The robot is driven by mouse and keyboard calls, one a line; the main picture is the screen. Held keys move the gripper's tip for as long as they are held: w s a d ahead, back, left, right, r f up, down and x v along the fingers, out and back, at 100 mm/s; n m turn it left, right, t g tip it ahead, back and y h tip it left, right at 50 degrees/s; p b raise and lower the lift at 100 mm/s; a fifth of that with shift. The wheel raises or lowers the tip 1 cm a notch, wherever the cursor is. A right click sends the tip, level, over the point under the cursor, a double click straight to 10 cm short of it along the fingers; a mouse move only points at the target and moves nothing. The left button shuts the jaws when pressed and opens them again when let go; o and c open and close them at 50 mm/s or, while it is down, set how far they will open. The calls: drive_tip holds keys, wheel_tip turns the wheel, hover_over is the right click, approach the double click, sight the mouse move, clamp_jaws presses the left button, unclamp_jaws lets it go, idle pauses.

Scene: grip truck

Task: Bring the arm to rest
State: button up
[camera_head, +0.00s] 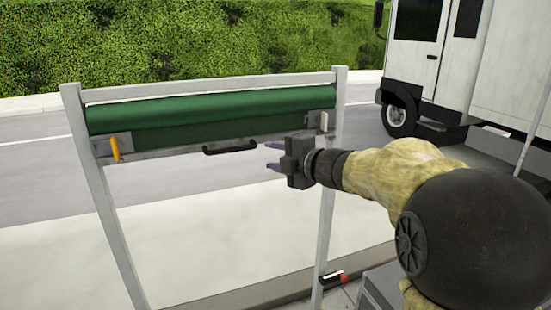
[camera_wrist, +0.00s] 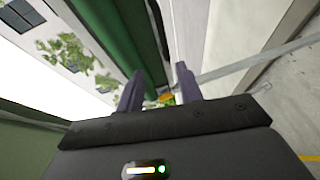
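In the wrist view the fingers of my gripper (camera_wrist: 158,82) also stand apart. A rolled green cover (camera_head: 210,106) spans the top of the frame and also shows in the wrist view (camera_wrist: 118,28). A yellow lever (camera_head: 114,148) is at its left end and a white lever (camera_head: 324,121) at its right end. I cannot tell whether the gripper touches the frame.
The grey metal frame's right post (camera_head: 331,190) stands close to my gripper. A red-tipped lever (camera_head: 343,278) is low by that post. A white truck (camera_head: 430,60) stands at the back right. A hedge (camera_head: 200,40) lines the road behind. The frame's middle is open below the bar.

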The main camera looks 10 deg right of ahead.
idle(0.3)
drive_tip(key=s+d+f+m+g+h+p, duration=0.1)
drive_tip(key=s+d+f+m+h, duration=0.3)
drive_tip(key=f+m, duration=0.35)
drive_tip(key=s+d+f+m+g+h+p, duration=0.1)
drive_tip(key=s+d+f+m+h, duration=0.25)
drive_tip(key=f+m+h, duration=0.35)
drive_tip(key=s+f+m+g+p, duration=0.1)
drive_tip(key=s+f+m+g, duration=0.3)
drive_tip(key=s, duration=0.5)
drive_tip(key=s+f+m+g+y, duration=0.1)
drive_tip(key=s+f+m+g, duration=0.3)
drive_tip(key=s+f+m, duration=0.2)
drive_tip(key=s, duration=0.2)
drive_tip(key=shift+s+a+f+p, duration=0.15)
drive_tip(key=shift+s+f+p, duration=0.2)
drive_tip(key=shift+p, duration=0.05)
